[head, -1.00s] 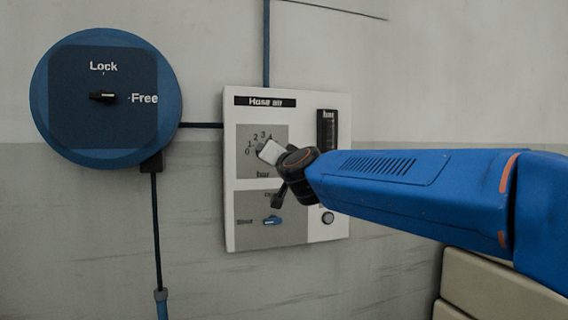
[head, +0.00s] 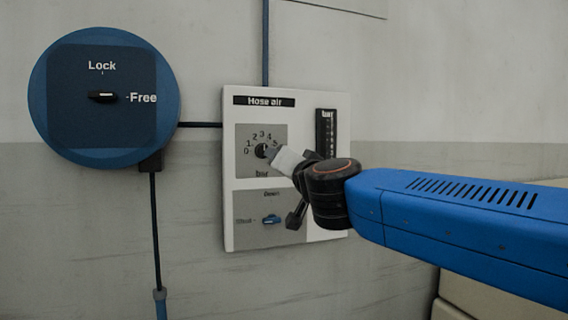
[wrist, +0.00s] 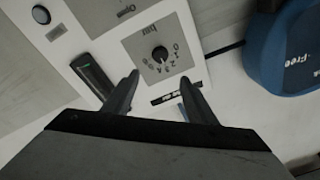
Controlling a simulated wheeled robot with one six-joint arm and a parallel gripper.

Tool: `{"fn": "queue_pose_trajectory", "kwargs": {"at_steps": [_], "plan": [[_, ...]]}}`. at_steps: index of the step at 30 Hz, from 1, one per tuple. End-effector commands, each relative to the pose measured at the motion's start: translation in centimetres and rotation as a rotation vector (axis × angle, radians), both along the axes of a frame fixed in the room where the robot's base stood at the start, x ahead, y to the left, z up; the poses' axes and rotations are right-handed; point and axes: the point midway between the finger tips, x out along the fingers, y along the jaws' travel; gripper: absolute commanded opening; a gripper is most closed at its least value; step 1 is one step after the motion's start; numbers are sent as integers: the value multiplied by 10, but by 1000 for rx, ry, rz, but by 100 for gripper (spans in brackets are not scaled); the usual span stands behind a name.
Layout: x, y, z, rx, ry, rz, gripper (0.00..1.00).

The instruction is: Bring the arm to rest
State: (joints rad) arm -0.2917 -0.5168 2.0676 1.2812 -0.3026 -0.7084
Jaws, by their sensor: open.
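My blue arm (head: 460,220) reaches in from the right in the head view. My gripper (wrist: 160,86) is open, with its two fingers apart and nothing between them in the wrist view. In the head view the gripper (head: 277,154) is in front of the hose air panel (head: 231,200), by the black bar dial knob (head: 262,151). In the wrist view the knob (wrist: 160,53) shows whole, beyond the fingertips. My wrist hides part of the panel's right side in the head view.
A blue lever switch (head: 271,220) sits low on the panel. A round blue Lock/Free dial (head: 104,135) is on the wall to the left, its black knob pointing toward Free. A dark hose (head: 156,230) hangs below it. Pale blocks (head: 480,300) stand at lower right.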

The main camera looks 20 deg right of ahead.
Motion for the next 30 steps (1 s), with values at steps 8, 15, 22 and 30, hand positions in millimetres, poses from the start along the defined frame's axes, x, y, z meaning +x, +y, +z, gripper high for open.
{"fn": "queue_pose_trajectory", "kwargs": {"at_steps": [8,15,22,30], "plan": [[0,0,0,0,0,0,52],[-8,10,-20,-57,22,71,52],[-49,38,-123,-242,215,289,52],[-121,23,-271,-409,594,414,52]]}}
